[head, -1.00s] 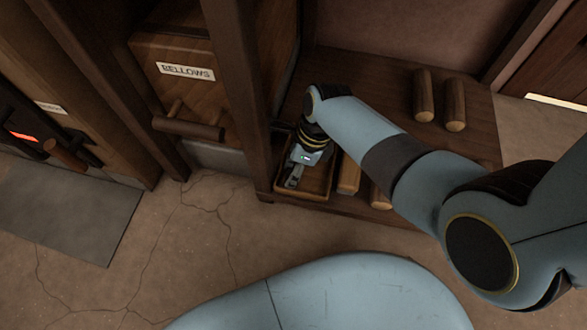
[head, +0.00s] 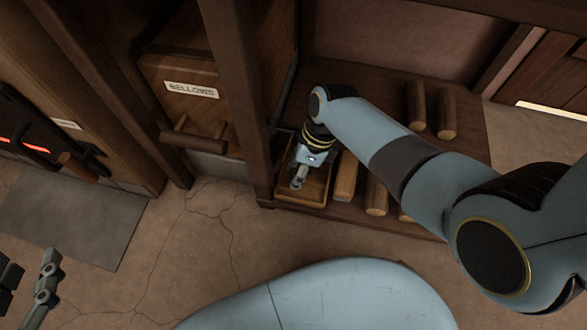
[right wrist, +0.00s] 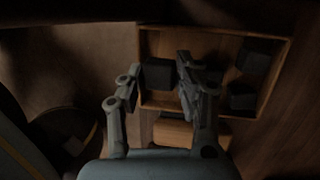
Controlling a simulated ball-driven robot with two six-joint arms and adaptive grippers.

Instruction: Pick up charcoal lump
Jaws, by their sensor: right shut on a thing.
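A dark, blocky charcoal lump (right wrist: 158,74) sits between the fingers of my right gripper (right wrist: 158,84) in the right wrist view. The gripper is shut on it, inside a shallow wooden tray (right wrist: 216,32). In the head view my right gripper (head: 299,178) points down into the same tray (head: 317,202), and the lump is hidden there. Other dark lumps (right wrist: 258,52) lie in the tray to the right of the fingers. My left gripper (head: 28,278) shows partly at the lower left, open and empty, its fingers apart.
The tray is on a low wooden shelf (head: 340,214), with several wooden rollers (head: 445,115) beside and behind it. A wooden post (head: 240,100) stands close left of the tray. A box labelled bellows (head: 192,90) is further left. The cracked floor in front is clear.

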